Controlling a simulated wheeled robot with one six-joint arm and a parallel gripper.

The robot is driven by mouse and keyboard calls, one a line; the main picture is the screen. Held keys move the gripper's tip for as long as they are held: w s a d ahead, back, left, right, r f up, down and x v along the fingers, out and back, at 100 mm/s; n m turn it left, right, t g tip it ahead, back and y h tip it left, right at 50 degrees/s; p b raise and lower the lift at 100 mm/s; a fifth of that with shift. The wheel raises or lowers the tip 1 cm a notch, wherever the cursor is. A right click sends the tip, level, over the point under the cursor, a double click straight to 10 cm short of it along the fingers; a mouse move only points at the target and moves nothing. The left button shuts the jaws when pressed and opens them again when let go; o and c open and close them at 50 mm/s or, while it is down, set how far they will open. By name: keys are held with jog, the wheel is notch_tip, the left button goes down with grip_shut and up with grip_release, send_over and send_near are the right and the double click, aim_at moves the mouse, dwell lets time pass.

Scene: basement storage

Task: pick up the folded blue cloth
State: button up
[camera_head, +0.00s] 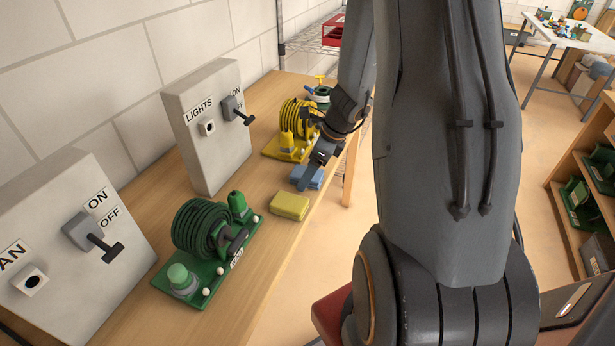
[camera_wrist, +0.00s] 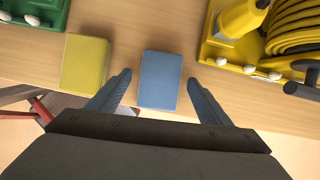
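The folded blue cloth (camera_wrist: 160,80) lies flat on the wooden bench, seen in the wrist view between and just beyond my open fingers. My gripper (camera_wrist: 158,88) is open and empty, with one finger to each side of the cloth's near end. In the head view the blue cloth (camera_head: 312,178) shows partly behind my gripper (camera_head: 303,181), which reaches down over it. Whether the fingers are level with the cloth or above it cannot be told.
A folded yellow cloth (camera_head: 289,206) lies close by; in the wrist view it is left of the left finger. A green hose reel board (camera_head: 213,246) and a yellow one (camera_head: 292,132) stand on the bench (camera_head: 257,190). Two switch boxes, LIGHTS (camera_head: 207,122) and FAN (camera_head: 70,245), stand behind.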

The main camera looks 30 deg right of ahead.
jog(key=c, duration=1)
jog(key=shift+r, duration=0.1)
jog(key=shift+c, duration=0.2)
notch_tip(320, 180, up, 10)
jog(key=o, duration=0.5)
jog(key=c, duration=0.4)
